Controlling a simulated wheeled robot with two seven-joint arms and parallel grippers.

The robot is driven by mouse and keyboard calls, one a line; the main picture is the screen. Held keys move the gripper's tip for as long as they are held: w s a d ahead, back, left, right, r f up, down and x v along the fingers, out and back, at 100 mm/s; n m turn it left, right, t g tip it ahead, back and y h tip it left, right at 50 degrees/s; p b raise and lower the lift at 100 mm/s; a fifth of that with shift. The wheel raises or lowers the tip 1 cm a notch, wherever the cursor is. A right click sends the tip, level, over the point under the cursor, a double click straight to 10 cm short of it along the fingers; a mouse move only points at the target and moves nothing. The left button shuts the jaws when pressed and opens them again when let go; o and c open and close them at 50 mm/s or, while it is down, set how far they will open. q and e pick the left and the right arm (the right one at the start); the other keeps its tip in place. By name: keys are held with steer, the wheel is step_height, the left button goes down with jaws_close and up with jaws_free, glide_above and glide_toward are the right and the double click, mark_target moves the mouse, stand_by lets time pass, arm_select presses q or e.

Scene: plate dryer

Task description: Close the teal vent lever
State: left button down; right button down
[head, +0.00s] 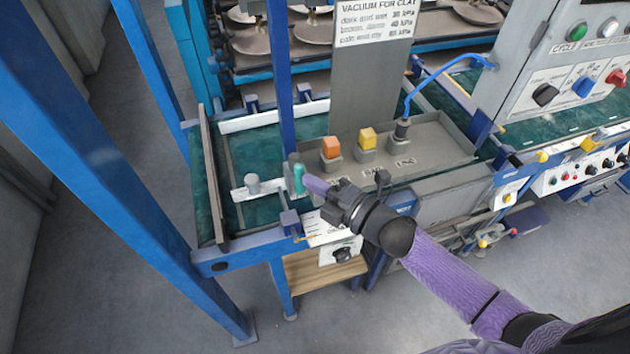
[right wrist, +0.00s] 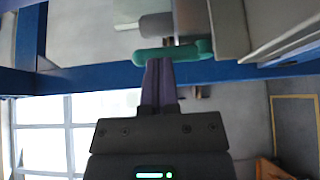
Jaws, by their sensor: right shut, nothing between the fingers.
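The teal vent lever (head: 298,178) stands upright at the left end of the grey control tray in the head view. In the right wrist view the teal lever (right wrist: 173,52) lies across the picture just beyond my fingertips. My right gripper (head: 316,186) is shut and empty. Its purple fingertips are right beside the lever, at or nearly at its surface; I cannot tell whether they touch. In the right wrist view the shut fingers (right wrist: 159,66) point at the lever's middle. My left gripper is not in view.
An orange block knob (head: 330,147) and a yellow block knob (head: 367,138) stand right of the lever. A blue upright post (head: 279,75) rises close behind the lever. A blue hose (head: 425,85) curves above the tray.

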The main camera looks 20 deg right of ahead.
arm_select(q)
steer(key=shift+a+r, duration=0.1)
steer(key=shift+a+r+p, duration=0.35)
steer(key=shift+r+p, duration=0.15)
steer(key=shift+p, duration=0.05)
arm_select(e)
steer(key=shift+a+r+n, duration=0.1)
steer(key=shift+a+n, duration=0.05)
steer(key=shift+n, duration=0.15)
